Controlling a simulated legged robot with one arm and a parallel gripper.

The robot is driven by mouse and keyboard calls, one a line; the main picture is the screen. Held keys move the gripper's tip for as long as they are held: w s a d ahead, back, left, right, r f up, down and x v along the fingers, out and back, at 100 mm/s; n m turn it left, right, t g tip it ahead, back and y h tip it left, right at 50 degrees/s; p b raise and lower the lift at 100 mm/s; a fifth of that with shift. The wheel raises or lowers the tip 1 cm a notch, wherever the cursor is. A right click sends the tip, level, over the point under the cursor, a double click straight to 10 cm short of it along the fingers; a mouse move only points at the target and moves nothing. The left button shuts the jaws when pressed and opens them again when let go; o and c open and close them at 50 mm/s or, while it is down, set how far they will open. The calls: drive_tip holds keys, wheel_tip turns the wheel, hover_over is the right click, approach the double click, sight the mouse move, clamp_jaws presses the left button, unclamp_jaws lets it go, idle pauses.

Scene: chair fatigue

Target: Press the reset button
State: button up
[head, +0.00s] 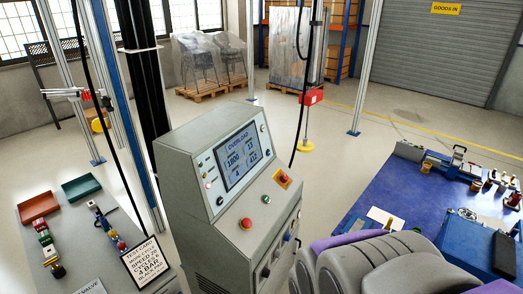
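A grey control console (190,160) stands in the middle of the head view. Its screen (237,156) reads OVERLOAD above several number fields. On the sloped panel below the screen are a red button (246,223), a green button (266,199) and a red mushroom button on a yellow plate (282,178). Small round controls sit left of the screen, including a dark one (219,200). No legible label tells which is the reset button. Grey and purple rounded parts of my own body fill the lower right. My gripper's fingers do not show.
A bench with red (38,206) and green (81,187) trays, valves and a test card (147,262) is at left. A blue-topped table (393,205) with tools stands at right. Metal posts and hanging cables surround the console. Floor behind it is open.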

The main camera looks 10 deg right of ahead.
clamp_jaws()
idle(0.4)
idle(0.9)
